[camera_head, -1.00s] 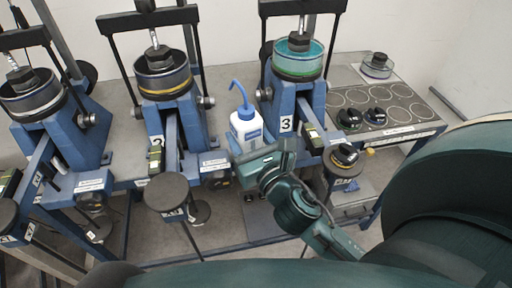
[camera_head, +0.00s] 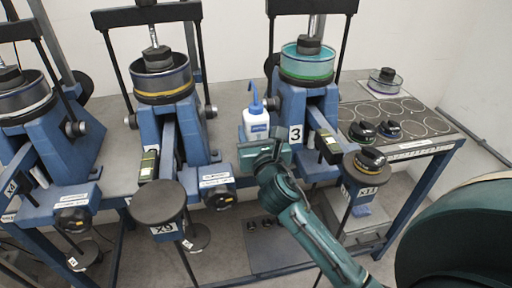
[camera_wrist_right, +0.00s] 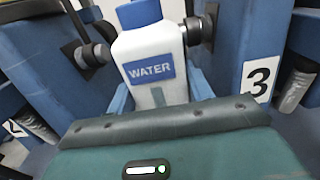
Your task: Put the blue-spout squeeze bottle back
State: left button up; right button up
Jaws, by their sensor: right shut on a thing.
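The squeeze bottle (camera_head: 256,122) is white with a blue cap, a bent blue spout and a blue label. It stands upright between the second and third blue lever frames, over the grey bench. In the right wrist view the bottle (camera_wrist_right: 150,62) shows its WATER label, and its lower part is hidden behind my gripper. My right gripper (camera_head: 262,150) is shut on the bottle from the front. I cannot tell whether the bottle's base touches the bench. My left gripper is not in view.
The frame marked 3 (camera_head: 292,110) stands close on the bottle's right, and another blue frame (camera_head: 158,120) on its left. Weight hangers (camera_head: 160,204) stick out in front. A tray with round outlines (camera_head: 420,118) and several dark weights lies at the right.

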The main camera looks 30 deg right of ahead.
notch_tip(320, 180, down, 3)
jog(key=shift+r+b, duration=0.1)
jog(key=shift+b, duration=0.45)
jog(key=shift+f, duration=0.3)
jog(key=shift+r, duration=0.1)
jog(key=shift+f, duration=0.2)
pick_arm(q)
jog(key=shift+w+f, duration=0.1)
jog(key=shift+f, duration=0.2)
pick_arm(e)
jog(key=o, duration=0.8)
jog(key=shift+c, duration=0.2)
